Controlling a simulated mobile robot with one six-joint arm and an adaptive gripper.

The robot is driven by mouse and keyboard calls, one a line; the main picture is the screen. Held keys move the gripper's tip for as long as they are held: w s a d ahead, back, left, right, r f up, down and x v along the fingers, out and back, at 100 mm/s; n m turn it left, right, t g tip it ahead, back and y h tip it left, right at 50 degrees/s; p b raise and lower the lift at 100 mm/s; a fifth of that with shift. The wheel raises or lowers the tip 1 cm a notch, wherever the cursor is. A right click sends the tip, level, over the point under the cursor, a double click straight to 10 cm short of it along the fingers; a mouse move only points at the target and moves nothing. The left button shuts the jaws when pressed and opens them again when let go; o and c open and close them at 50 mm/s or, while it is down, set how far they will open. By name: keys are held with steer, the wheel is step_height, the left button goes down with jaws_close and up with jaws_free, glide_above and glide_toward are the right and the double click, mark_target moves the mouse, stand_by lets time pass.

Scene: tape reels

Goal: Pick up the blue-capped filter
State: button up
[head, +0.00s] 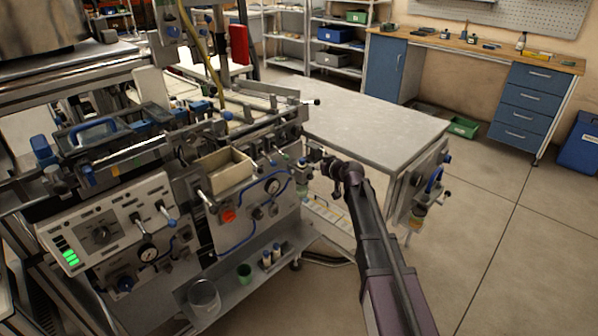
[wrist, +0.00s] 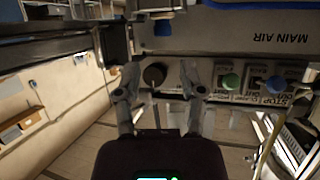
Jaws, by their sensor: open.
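In the wrist view, a round blue cap (wrist: 275,84) sits in a row below the upside-down "MAIN AIR" label, right of a green cap (wrist: 230,82). It looks like the blue-capped filter, but its body is not clear. My gripper (wrist: 157,78) is open and empty, left of both caps. A dark round cap (wrist: 154,75) shows between its fingertips; I cannot tell how far beyond them it is. In the head view, my gripper (head: 311,157) is small beside the machine's right side, and I cannot pick out the blue cap there.
The machine (head: 245,215) with rails, gauges and hoses fills the left. A grey table (head: 375,115) stands behind my arm, with fittings on its near end. A low shelf (head: 225,285) holds a glass jar, a green cup and small bottles.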

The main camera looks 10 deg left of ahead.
mark_target(304, 162)
steer(key=shift+b+x, duration=0.85)
steer(key=shift+x, duration=1.95)
steer(key=shift+b+x, duration=1.05)
steer(key=shift+x, duration=1.5)
steer(key=shift+s+a+f, duration=0.1)
jaws_close()
